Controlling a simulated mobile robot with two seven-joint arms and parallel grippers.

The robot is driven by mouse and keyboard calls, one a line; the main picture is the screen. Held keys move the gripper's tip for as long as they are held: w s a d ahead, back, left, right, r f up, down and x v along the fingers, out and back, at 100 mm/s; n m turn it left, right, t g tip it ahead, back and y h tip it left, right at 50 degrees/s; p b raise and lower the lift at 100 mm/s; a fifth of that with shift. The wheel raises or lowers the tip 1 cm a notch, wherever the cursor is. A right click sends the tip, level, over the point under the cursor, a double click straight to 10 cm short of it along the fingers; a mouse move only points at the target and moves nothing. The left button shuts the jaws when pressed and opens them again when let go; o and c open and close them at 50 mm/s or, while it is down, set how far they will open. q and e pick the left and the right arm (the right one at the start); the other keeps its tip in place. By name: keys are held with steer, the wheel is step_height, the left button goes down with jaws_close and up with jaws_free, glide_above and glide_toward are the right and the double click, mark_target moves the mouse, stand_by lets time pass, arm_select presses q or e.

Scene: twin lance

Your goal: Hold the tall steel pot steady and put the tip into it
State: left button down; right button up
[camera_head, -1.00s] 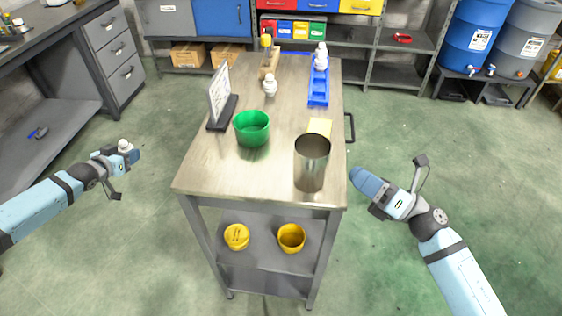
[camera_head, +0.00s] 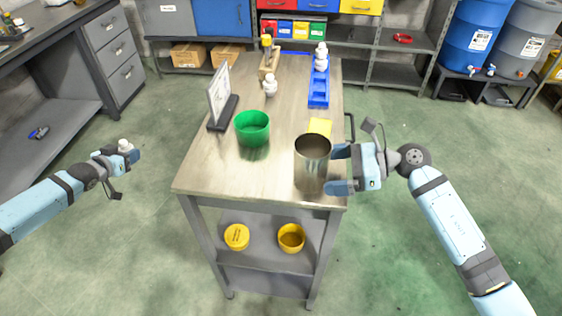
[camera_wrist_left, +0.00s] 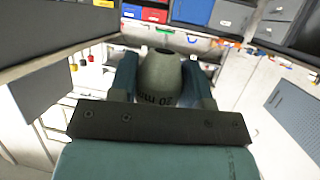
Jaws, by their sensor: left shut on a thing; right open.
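The tall steel pot (camera_head: 312,165) stands upright at the front right of the workbench. My right gripper (camera_head: 337,168) is open at the pot's right side, its two fingers pointing left, one near the pot's far side and one near its front. I cannot tell whether they touch it. My left gripper (camera_head: 131,154) is shut on the tip, a small white piece (camera_head: 125,145), left of the bench and clear of it. In the left wrist view the tip (camera_wrist_left: 161,78) is a pale, rounded piece with a dark opening and printed marking, between the fingers.
A green pot (camera_head: 252,128) stands left of the steel pot, with a sign (camera_head: 219,95) behind it. A yellow block (camera_head: 320,126) lies just behind the steel pot. A blue rack (camera_head: 318,98) and a white piece (camera_head: 270,86) are further back. Yellow pots (camera_head: 291,238) sit on the lower shelf.

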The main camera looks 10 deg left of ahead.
mark_target(315, 172)
steer(key=shift+x, duration=2.25)
steer(key=c, duration=0.6)
